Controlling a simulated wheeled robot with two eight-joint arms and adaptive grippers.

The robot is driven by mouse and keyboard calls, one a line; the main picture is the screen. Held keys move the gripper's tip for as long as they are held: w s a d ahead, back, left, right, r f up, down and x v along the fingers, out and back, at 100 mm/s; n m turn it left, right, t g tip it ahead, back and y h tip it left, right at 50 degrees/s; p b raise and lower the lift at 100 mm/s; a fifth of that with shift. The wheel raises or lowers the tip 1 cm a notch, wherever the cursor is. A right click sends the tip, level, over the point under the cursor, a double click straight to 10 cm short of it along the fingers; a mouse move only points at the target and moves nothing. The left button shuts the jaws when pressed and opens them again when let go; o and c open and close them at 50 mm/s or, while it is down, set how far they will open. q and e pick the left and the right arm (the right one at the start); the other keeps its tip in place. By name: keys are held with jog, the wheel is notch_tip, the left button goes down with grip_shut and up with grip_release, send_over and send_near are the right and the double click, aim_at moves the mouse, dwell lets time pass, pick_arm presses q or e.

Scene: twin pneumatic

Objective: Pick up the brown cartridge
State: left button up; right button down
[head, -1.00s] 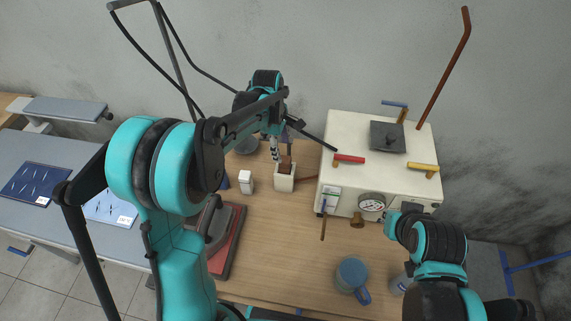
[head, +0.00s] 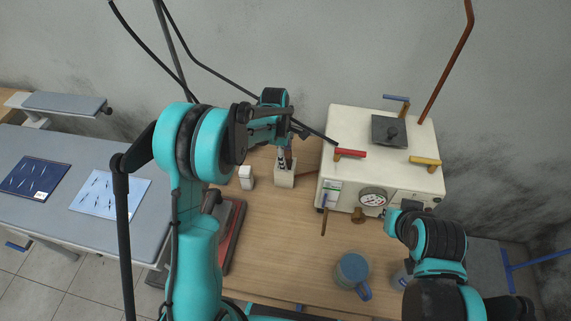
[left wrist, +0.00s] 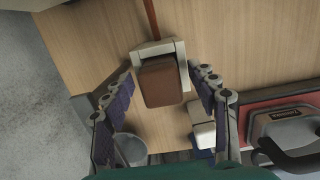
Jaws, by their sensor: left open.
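The brown cartridge (left wrist: 160,82) stands in a small white holder (left wrist: 178,50) and shows between the fingers in the left wrist view. In the head view the holder (head: 284,178) sits on the wooden table, and the cartridge (head: 288,158) is mostly hidden behind my gripper. My left gripper (left wrist: 162,98) is open, with one finger on each side of the cartridge and a gap at both sides; it also shows just above the holder in the head view (head: 284,157). My right arm is at the lower right; its fingers are not visible.
A white machine (head: 350,122) with a gauge, red and yellow handles stands right of the holder. A small white box (head: 246,177) stands left of it, near a red-based device (head: 230,240). A blue mug (head: 352,272) stands in front. The middle table is clear.

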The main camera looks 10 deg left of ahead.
pick_arm(q)
jog(key=shift+r, duration=0.1)
grip_shut()
